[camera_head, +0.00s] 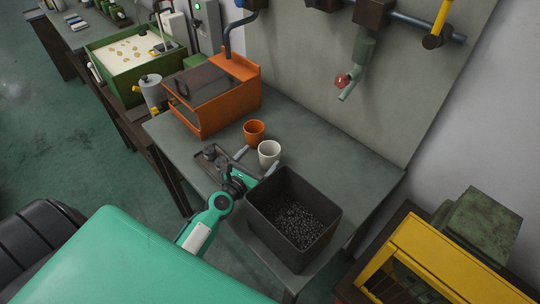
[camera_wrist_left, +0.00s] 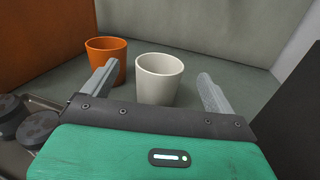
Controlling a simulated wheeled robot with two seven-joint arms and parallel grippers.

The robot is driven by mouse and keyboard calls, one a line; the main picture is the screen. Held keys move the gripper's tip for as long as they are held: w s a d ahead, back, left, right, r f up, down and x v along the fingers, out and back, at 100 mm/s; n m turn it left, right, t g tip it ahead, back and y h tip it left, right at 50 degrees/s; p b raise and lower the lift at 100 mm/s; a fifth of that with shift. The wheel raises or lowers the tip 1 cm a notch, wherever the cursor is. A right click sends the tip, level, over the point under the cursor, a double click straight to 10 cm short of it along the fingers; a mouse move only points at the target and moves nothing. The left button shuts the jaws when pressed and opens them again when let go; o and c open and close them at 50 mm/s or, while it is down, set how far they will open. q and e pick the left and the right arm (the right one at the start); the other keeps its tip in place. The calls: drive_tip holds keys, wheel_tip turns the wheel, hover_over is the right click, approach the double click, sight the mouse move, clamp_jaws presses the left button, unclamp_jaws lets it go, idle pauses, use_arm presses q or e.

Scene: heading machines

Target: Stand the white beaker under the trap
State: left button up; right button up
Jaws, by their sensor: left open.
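The white beaker (camera_head: 269,152) stands upright on the grey bench, beside an orange beaker (camera_head: 254,131). In the left wrist view the white beaker (camera_wrist_left: 159,80) is between my two open fingers, with space visible on both sides. My left gripper (camera_head: 256,162) is open and low at the bench, pointing at the white beaker. The orange beaker (camera_wrist_left: 106,58) is just left of it, behind the left finger. The trap appears to be the green drain fitting (camera_head: 362,52) with a red knob and angled spout, hanging on the wall at upper right. My right gripper is not in view.
A dark bin of small black pieces (camera_head: 257,206) stands close right of my gripper. An orange machine (camera_head: 218,97) is at the left of the bench. A dark tray with round parts (camera_head: 211,152) lies left of the gripper. The bench (camera_head: 345,160) below the spout is clear.

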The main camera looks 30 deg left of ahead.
sight(275, 143)
use_arm(q)
drive_tip(key=shift+w+d+f, duration=0.1)
drive_tip(key=shift+w+f, duration=0.1)
drive_tip(key=shift+w, duration=1.05)
drive_tip(key=shift+w+d+f, duration=0.1)
drive_tip(key=shift+w+f, duration=0.1)
drive_tip(key=shift+w, duration=1.05)
drive_tip(key=shift+w+d+f, duration=0.1)
drive_tip(key=shift+w+f, duration=0.1)
drive_tip(key=shift+w, duration=1.05)
drive_tip(key=c, duration=1.1)
drive_tip(key=shift+r, duration=0.1)
drive_tip(key=shift+c, duration=0.2)
